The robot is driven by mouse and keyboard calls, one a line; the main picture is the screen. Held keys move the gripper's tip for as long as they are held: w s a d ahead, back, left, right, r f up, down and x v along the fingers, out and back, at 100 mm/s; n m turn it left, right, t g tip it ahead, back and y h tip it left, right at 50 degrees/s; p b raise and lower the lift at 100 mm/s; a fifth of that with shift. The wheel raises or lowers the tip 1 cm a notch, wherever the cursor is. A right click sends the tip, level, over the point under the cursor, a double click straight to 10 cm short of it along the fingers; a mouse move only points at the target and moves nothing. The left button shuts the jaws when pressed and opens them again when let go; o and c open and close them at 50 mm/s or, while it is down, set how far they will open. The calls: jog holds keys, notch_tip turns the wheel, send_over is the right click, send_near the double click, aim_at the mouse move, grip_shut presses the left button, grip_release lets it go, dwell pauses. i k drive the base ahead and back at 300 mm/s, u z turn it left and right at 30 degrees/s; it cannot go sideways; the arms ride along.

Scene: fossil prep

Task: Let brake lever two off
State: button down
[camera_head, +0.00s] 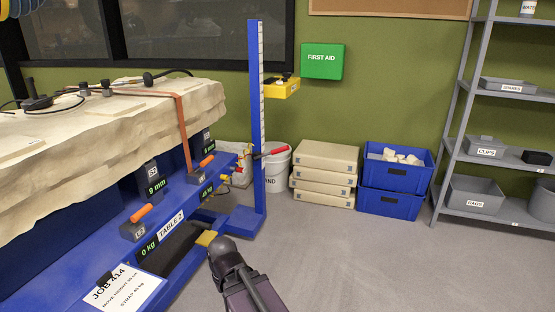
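No lever in view carries a readable "brake lever two" label. A red-handled lever (272,152) sticks out sideways near the blue post. One orange handle (142,212) sits on a small grey block on the blue table frame (215,178), and another orange handle (206,160) sits further back. A yellow piece (207,238) is low by the frame's foot; I cannot tell if it is a lever. The dark end of my arm, with my gripper (222,248), reaches up from the bottom beside it. Its fingers are not clear, and I see nothing held.
A pale rock slab (95,130) with an orange strap lies on the table. The blue post (256,120) stands at its end. The floor at right is clear.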

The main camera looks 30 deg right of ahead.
aim_at(257, 155)
jog(key=z, duration=0.05)
jog(key=i, duration=1)
jog(key=u, duration=0.05)
